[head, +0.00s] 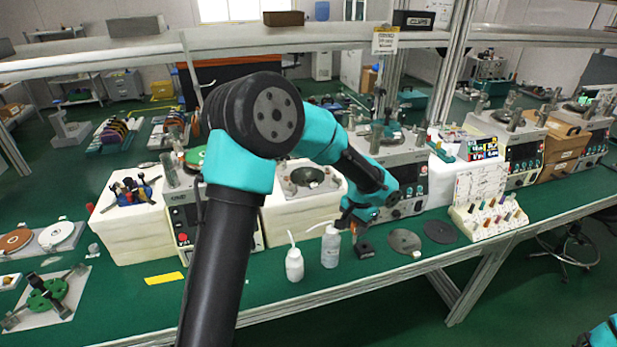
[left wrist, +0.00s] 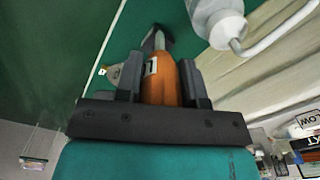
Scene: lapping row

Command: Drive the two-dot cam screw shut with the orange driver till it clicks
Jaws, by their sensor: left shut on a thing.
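My left gripper (head: 352,222) is over the front part of the green bench, right of the two white bottles. In the left wrist view its jaws (left wrist: 161,76) are shut on the orange driver (left wrist: 163,86), one dark finger on each side of the handle. The driver's shaft (left wrist: 159,40) points away from the gripper toward a small dark block (left wrist: 152,36). That block (head: 364,249) sits on the bench just below the gripper in the head view. I cannot tell whether the shaft touches it. The two-dot cam screw cannot be made out. My right gripper is out of view.
Two white squeeze bottles (head: 294,265) (head: 330,246) stand close left of the gripper. Dark discs (head: 404,241) (head: 439,231) lie to its right, before a white rack (head: 488,217). Lapping machines (head: 403,182) line the back. Green bench is clear around the yellow strip (head: 164,278).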

